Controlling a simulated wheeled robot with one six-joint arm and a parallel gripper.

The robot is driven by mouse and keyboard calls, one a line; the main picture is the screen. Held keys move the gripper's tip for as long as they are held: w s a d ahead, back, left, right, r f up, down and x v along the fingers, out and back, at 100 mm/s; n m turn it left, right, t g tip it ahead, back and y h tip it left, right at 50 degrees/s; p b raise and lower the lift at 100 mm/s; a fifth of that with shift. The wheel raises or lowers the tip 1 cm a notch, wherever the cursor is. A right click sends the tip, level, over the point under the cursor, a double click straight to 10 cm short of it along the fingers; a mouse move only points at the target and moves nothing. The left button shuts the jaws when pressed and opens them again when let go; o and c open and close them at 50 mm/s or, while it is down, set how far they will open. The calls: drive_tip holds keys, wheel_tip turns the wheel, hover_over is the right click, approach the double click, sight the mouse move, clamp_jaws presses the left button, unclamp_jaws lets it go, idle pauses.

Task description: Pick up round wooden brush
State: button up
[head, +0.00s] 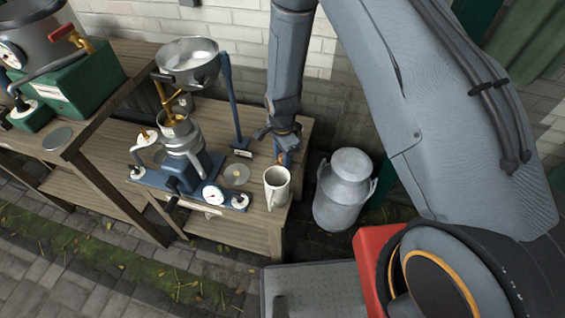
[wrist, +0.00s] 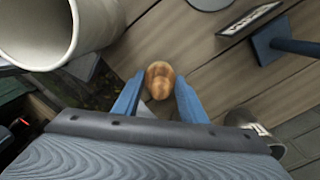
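The round wooden brush (wrist: 159,80) shows in the wrist view as a small, rounded brown knob between the two blue fingertips. My gripper (wrist: 160,92) is open, with a finger on each side of the brush and a narrow gap seen at each side. I cannot tell how far down the fingers reach past it. In the head view my gripper (head: 284,152) points down over the right end of the wooden bench, with a bit of orange-brown brush (head: 286,159) at its fingertips. The rest of the brush is hidden.
A cream mug (head: 277,187) stands close to my gripper, and its rim fills the upper left of the wrist view. A blue-based separator (head: 178,150) with a metal bowl stands left on the bench (head: 235,245). A milk can (head: 343,190) stands to the right.

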drive_tip(key=shift+r, duration=0.1)
drive_tip(key=shift+c, duration=0.5)
drive_tip(key=shift+r, duration=0.6)
drive_tip(key=shift+r+b, duration=1.1)
drive_tip(key=shift+r, duration=3.2)
